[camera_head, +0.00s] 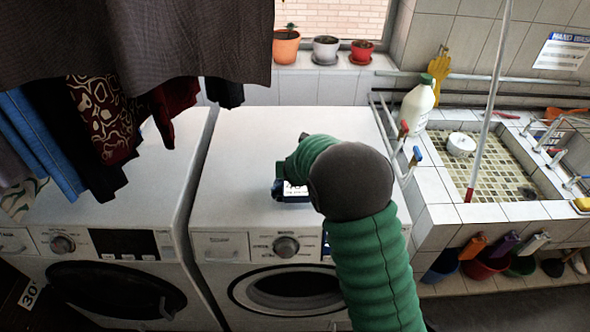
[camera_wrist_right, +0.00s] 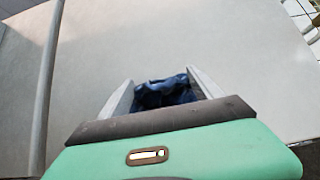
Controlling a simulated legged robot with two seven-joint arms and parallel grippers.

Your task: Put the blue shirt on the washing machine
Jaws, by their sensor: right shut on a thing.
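The right washing machine's white top (camera_head: 240,150) lies under my right arm in the head view. It seems to fill the wrist view as a pale surface (camera_wrist_right: 245,55). My right gripper (camera_wrist_right: 160,86) is over this top and shut on dark blue cloth, the blue shirt (camera_wrist_right: 168,93), bunched between its two fingers. Most of the shirt is hidden by the gripper body. I cannot tell whether the cloth touches the machine top. In the head view my green arm hides the fingers and most or all of the shirt. My left gripper is not in view.
Dark clothes (camera_head: 150,50) hang at the upper left, over a second white washing machine (camera_head: 120,200). Potted plants (camera_head: 286,46) stand on the window sill. A tiled sink (camera_head: 500,165) with a white bottle (camera_head: 417,105) is at the right. The machine top left of my arm is bare.

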